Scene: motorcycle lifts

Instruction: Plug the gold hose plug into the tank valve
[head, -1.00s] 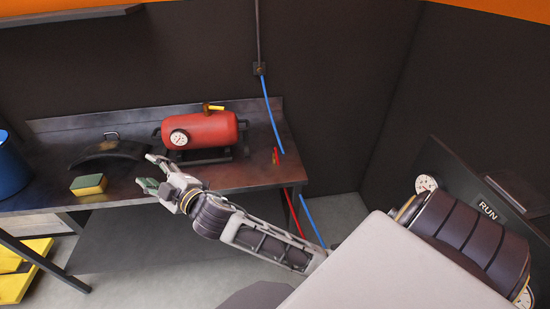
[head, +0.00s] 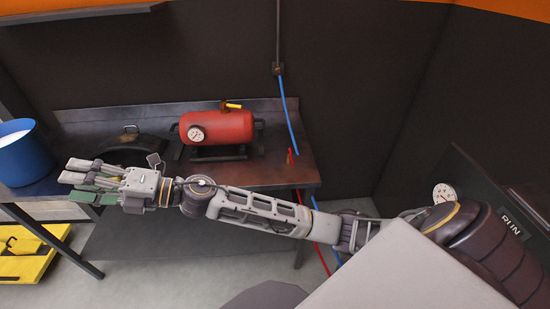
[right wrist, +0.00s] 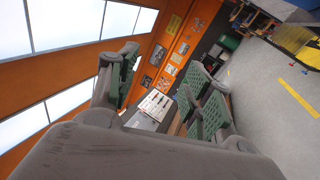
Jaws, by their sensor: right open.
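The red tank (head: 217,128) lies on its stand on the dark workbench, with a round gauge on its left end. A valve with a yellow handle (head: 232,105) sits on top. A small red and gold piece (head: 289,155), perhaps the hose plug, is at the bench's right edge; it is too small to make out. My right gripper (head: 82,181) is open and empty, left of the tank and in front of the bench, pointing left. Its green-padded fingers (right wrist: 165,90) show in the right wrist view with nothing between them. My left gripper is out of view.
A blue bucket (head: 24,152) stands at the bench's left end. A dark curved piece (head: 124,147) lies left of the tank. A blue hose (head: 289,112) hangs from a wall fitting, and a red hose (head: 320,258) hangs below the bench. A yellow object (head: 22,255) is on the floor.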

